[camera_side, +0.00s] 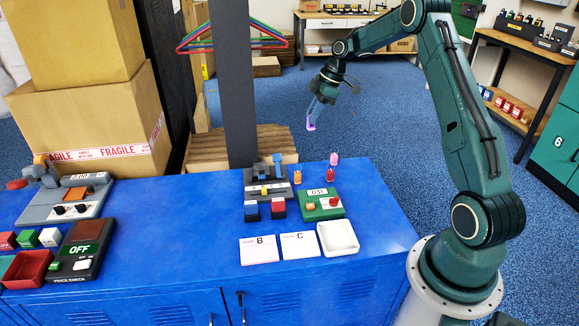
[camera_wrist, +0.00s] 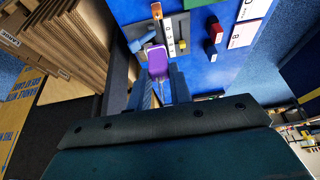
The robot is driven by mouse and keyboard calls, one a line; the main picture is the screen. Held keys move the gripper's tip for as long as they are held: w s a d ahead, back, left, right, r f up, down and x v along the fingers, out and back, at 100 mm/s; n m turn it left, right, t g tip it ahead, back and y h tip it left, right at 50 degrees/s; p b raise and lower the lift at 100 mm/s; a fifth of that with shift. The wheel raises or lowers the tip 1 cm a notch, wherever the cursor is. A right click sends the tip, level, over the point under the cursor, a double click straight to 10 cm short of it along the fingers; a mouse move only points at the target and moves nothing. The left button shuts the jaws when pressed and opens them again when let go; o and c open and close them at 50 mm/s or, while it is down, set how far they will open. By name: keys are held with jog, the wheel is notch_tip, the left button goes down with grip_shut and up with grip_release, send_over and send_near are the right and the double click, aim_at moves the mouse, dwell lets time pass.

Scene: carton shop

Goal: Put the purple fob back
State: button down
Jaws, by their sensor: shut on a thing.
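A purple fob (camera_side: 311,123) is held between the fingertips of my gripper (camera_side: 316,110), in the air above and behind the back edge of the blue cabinet top in the side view. In the wrist view, the purple fob (camera_wrist: 157,62) shows at the tips of my blue-grey gripper (camera_wrist: 160,80), which is shut on it. A dark rack (camera_side: 250,193) with grey and blue parts stands on the cabinet top, below and left of the fob, apart from it. Its white label strip (camera_wrist: 168,36) shows in the wrist view. My fingers partly hide the fob.
A dark post (camera_side: 235,85) rises behind the rack.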

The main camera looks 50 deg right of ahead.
jog(key=shift+s+d+f, duration=0.15)
jog(key=shift+s, duration=0.6)
notch_tip(320, 180, down, 16)
dwell(0.3)
jog(key=shift+f, duration=2)
jog(key=shift+f, duration=0.1)
jog(key=c, duration=1.3)
grip_release()
